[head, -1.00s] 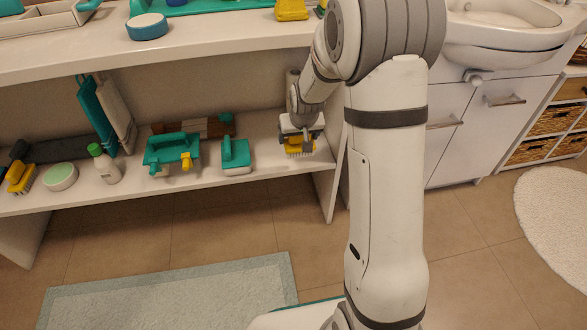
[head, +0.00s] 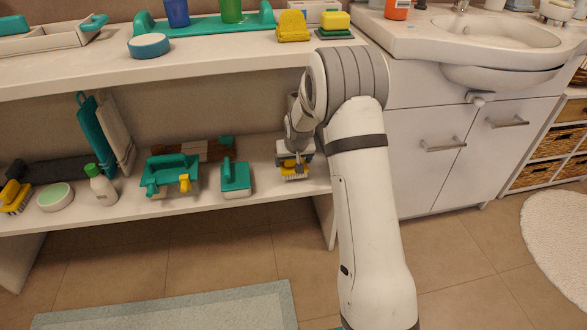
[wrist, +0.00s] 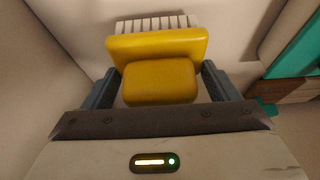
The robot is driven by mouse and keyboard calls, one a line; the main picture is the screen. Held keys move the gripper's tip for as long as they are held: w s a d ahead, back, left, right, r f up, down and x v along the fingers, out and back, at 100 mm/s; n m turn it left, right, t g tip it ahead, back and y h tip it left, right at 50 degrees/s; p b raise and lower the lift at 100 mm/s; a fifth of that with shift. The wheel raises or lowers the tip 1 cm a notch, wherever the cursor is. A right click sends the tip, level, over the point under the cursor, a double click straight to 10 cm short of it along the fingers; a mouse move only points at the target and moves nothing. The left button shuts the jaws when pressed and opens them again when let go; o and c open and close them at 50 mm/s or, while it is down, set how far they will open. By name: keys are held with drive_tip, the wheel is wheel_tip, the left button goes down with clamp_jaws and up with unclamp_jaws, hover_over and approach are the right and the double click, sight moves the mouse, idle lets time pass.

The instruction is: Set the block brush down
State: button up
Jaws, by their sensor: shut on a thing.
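The block brush (head: 295,170) is yellow with pale bristles. My gripper (head: 294,160) is shut on it at the right end of the lower shelf (head: 262,206). In the wrist view the brush (wrist: 157,46) shows its yellow back and raised grip, with white bristles at the far side. The gripper's two dark fingers (wrist: 160,84) press on either side of the grip. The bristles are at or just above the shelf surface; I cannot tell if they touch it.
A teal-and-white block (head: 236,178) stands left of the brush. Further left are a teal caddy (head: 172,172), a white bottle (head: 101,187), a round tub (head: 55,197) and another yellow brush (head: 14,197). The shelf's right side panel (head: 326,219) is close by.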

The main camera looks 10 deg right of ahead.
drive_tip(key=shift+f, duration=1.05)
